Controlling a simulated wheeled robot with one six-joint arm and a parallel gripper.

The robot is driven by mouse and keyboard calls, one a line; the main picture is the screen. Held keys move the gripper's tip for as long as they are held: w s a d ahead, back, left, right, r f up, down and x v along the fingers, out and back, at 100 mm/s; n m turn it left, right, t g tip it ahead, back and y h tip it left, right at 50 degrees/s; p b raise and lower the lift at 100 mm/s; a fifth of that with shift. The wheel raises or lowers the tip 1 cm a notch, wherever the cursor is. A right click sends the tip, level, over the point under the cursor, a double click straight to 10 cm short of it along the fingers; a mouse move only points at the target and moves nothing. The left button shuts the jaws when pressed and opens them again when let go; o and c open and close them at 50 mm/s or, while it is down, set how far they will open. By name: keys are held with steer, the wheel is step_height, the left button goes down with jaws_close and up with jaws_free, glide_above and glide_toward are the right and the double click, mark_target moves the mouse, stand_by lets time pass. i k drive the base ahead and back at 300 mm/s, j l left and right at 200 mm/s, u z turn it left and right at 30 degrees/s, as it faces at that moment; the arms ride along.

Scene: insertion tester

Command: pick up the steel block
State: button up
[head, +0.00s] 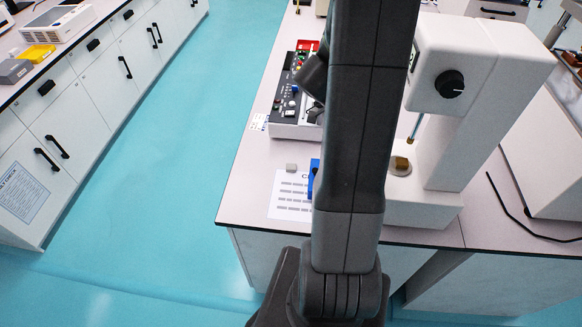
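A small grey block (291,167), which looks like the steel block, sits on the bench top at the upper edge of a printed white sheet. It stands apart from a blue object (314,176) to its right, which my arm partly hides. My dark arm crosses the middle of the head view from bottom to top. A dark angular part of it sticks out to the left, above the bench. I cannot make out my gripper's fingers in this view.
A white tester (456,93) with a black knob stands right of my arm, a brass-coloured piece (400,164) on its round platform. A control panel (293,105) with buttons lies behind the block. The bench (243,188) is clear left of the sheet. Turquoise floor separates it from white cabinets (91,92).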

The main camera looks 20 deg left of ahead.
mark_target(291, 169)
steer(key=j+u, duration=0.75)
steer(key=u, duration=0.15)
steer(key=i+j+u, duration=0.1)
steer(key=j+u, duration=0.35)
steer(key=l, duration=0.1)
